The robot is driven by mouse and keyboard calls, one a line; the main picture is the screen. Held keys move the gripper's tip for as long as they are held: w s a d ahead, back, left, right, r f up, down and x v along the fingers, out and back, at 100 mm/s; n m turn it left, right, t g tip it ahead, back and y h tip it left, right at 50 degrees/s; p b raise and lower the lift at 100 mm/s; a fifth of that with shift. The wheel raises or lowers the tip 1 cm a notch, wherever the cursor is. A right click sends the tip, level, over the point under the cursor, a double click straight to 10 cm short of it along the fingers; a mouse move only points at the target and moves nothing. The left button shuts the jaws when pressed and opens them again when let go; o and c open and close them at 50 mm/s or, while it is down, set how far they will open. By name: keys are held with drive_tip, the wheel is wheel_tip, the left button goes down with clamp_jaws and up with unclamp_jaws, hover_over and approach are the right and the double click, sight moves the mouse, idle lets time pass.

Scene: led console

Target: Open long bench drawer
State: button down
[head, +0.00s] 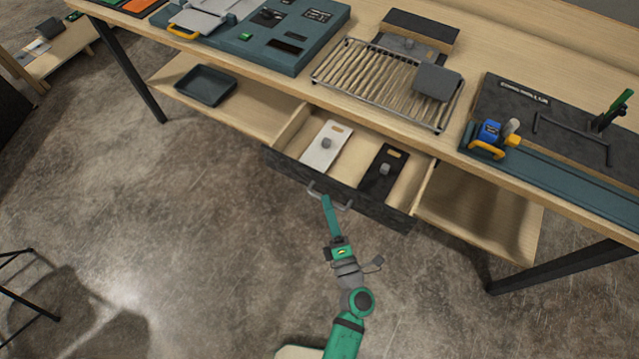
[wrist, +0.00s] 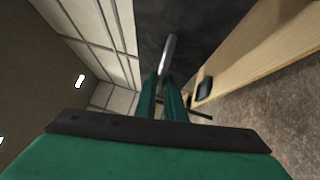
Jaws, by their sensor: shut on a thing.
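The long bench drawer (head: 380,208) is pulled out under the bench, its dark front standing well clear of the bench edge. Inside lie a white plate (head: 318,155) and a black plate (head: 376,187), each with a grey knob. My gripper (head: 327,200) is shut on the grey drawer handle (head: 345,207) at the front of the drawer. In the wrist view the green fingers (wrist: 170,100) close around the handle bar (wrist: 167,55), with the dark drawer front (wrist: 195,25) behind it.
The bench top (head: 365,100) holds a wire rack (head: 350,75), a teal console (head: 255,50) and a teal rail with a blue clamp (head: 490,132). A dark tray (head: 206,85) sits on the lower shelf. Black bench legs stand at both sides. The floor around my arm is clear; a black stool frame (head: 25,290) is at left.

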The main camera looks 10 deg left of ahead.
drive_tip(key=s+a, duration=0.3)
drive_tip(key=s, duration=0.4)
drive_tip(key=shift+s, duration=0.25)
drive_tip(key=c, duration=1.8)
unclamp_jaws()
drive_tip(key=shift+c, duration=0.2)
drive_tip(key=shift+d, duration=0.1)
drive_tip(key=v, duration=1)
drive_tip(key=shift+s+d, duration=0.15)
drive_tip(key=shift+s, duration=0.15)
